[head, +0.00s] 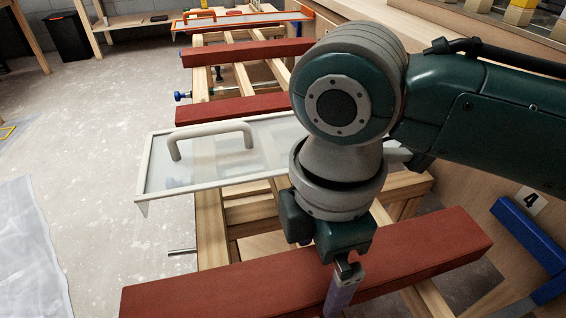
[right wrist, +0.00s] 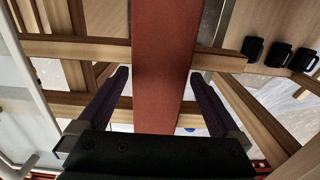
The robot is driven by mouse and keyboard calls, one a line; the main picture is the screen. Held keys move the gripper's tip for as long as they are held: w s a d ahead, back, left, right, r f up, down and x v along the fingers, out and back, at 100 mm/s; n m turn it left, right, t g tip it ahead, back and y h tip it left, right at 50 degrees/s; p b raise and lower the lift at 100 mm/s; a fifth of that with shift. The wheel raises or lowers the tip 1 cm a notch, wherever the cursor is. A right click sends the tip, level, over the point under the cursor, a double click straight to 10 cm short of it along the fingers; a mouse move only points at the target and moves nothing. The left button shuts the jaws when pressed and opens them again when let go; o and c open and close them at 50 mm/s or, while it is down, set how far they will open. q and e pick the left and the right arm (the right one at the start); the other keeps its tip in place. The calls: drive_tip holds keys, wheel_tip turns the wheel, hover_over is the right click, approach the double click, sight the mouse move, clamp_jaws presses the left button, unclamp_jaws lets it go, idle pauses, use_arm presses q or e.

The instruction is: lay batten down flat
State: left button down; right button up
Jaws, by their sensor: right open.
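A long red batten (head: 220,285) lies across the pale wooden frame in the foreground of the head view. My right gripper (head: 343,290) is directly over it, pointing down, with a purple finger in front of the batten's near side. In the right wrist view the batten (right wrist: 162,50) runs between the two purple fingers, which stand apart with a gap on each side. The right gripper is open. The batten's underside is hidden. My left gripper is not in view.
Two more red battens (head: 240,52) and (head: 235,108) lie farther back on the frame. A clear panel with a handle (head: 210,150) sits between. A blue clamp-like part (head: 525,240) is at right. Grey floor (head: 100,140) is open at left.

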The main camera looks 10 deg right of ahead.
sight(316, 271)
wheel_tip(316, 271, up, 10)
drive_tip(key=p, duration=0.3)
drive_tip(key=shift+f, duration=0.25)
